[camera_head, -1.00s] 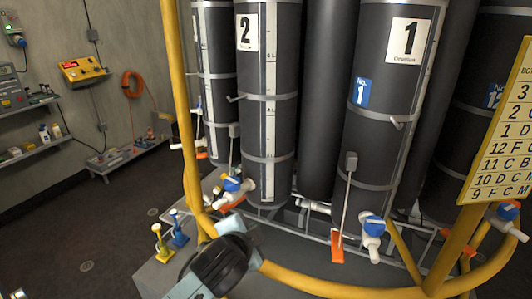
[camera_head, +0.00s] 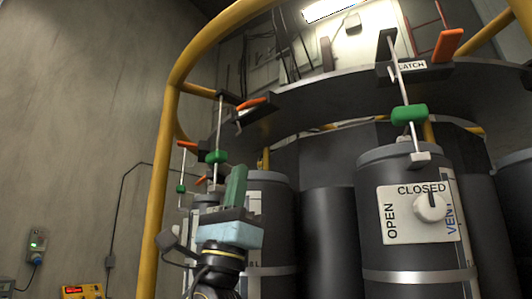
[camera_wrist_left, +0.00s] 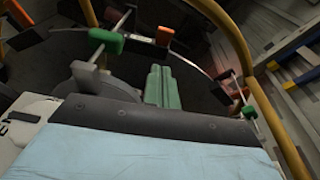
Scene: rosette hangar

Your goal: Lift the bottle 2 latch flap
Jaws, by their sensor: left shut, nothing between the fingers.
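The bottle 2 latch flap appears to be the orange flap (camera_head: 252,104) on the dark ring, above and slightly right of my left gripper in the head view. A rod with a green grip (camera_head: 217,157) hangs beside it. My left gripper (camera_head: 236,184) points up with its green fingers shut and empty. It appears below the flap and apart from it. Bottle 2 (camera_head: 275,220) is partly hidden behind my gripper; its number is not visible. In the wrist view, the shut fingers (camera_wrist_left: 162,86) point toward the ring, with an orange flap (camera_wrist_left: 164,35) beyond them. My right gripper is not in view.
A yellow rail (camera_head: 168,130) curves up at the left and over the bottles. Bottle 1's orange flap (camera_head: 448,44) and green grip (camera_head: 409,114) are at the right, above a vent knob (camera_head: 430,207). Another orange flap (camera_head: 187,144) is farther left.

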